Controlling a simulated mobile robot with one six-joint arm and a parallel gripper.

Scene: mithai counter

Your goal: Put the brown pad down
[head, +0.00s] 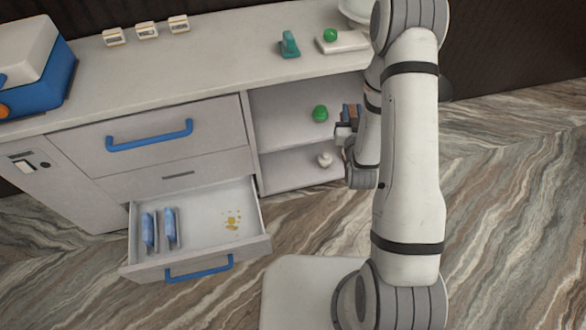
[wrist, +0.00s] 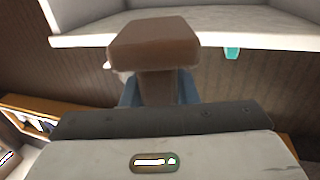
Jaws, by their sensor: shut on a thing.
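The brown pad (wrist: 153,42) is a block with rounded edges. It is held at the tips of my gripper (wrist: 158,88), whose blue fingers show on either side below it in the wrist view. In the head view my gripper (head: 350,118) is in front of the right side of the open shelf unit, at about the height of the upper compartment. Only a small brown and blue patch shows there, partly hidden by my arm. I cannot tell whether the pad touches anything.
The shelf unit (head: 284,99) holds a green ball (head: 320,113) above and a small white item (head: 324,160) below. A pulled-out drawer (head: 200,200) holds blue packets (head: 169,226) and yellow bits (head: 232,220). The counter (head: 215,58) has a teal item (head: 289,45) and clear room.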

